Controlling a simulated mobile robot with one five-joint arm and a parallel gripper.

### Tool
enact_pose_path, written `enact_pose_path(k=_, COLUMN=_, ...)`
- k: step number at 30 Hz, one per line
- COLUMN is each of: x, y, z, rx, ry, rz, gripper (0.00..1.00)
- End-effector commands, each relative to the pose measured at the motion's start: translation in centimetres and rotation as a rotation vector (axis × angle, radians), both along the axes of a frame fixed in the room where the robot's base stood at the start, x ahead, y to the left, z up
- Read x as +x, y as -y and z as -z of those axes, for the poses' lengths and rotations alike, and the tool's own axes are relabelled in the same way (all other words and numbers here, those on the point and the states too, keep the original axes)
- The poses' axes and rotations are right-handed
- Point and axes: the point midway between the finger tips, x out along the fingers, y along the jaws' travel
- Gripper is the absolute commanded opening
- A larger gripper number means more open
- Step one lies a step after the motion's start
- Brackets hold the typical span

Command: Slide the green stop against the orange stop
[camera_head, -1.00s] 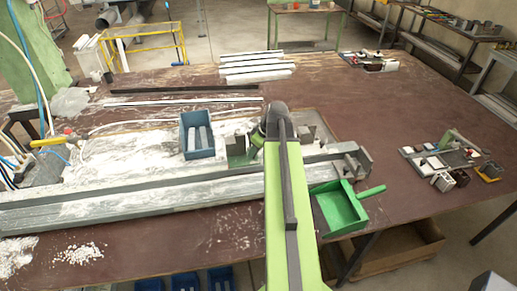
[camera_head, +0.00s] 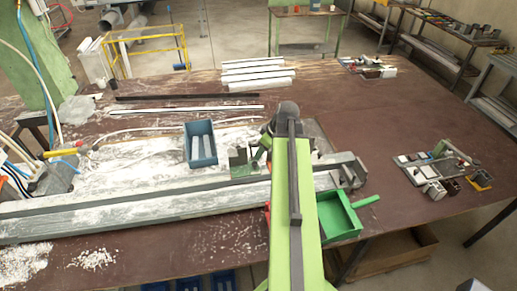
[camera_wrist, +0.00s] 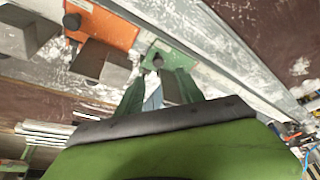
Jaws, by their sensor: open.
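The green stop (camera_wrist: 171,57) shows in the wrist view just beyond my gripper, with a dark knob on its top. In the head view the green stop (camera_head: 241,161) sits by the long rail, left of my arm. The orange stop (camera_wrist: 106,24) is up and left of the green one in the wrist view, with a gap between them. It is hidden behind my arm in the head view. My gripper (camera_wrist: 161,85) is open, its two fingers apart near the green stop. Whether they touch it I cannot tell.
A blue bin (camera_head: 200,146) stands close left of the green stop. A green dustpan (camera_head: 338,215) lies right of my arm. Grey blocks (camera_wrist: 117,70) sit beside the orange stop. The long rail (camera_head: 130,208) runs across the bench, dusted white. Its right side is fairly clear.

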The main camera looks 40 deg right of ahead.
Motion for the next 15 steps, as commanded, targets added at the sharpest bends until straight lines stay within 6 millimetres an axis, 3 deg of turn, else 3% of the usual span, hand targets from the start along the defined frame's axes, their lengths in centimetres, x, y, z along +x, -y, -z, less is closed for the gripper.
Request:
enact_pose_path(k=1, x=-0.5, y=0.0, z=-2.3, rx=0.000, ry=0.000, rz=0.001, gripper=0.44)
enact_pose_path(k=6, x=-1.9, y=0.4, z=-5.5, rx=0.001, ry=0.000, rz=0.001, gripper=0.44)
enact_pose_path(k=15, x=-3.0, y=0.7, z=-7.3, rx=0.001, ry=0.000, rz=0.001, gripper=0.44)
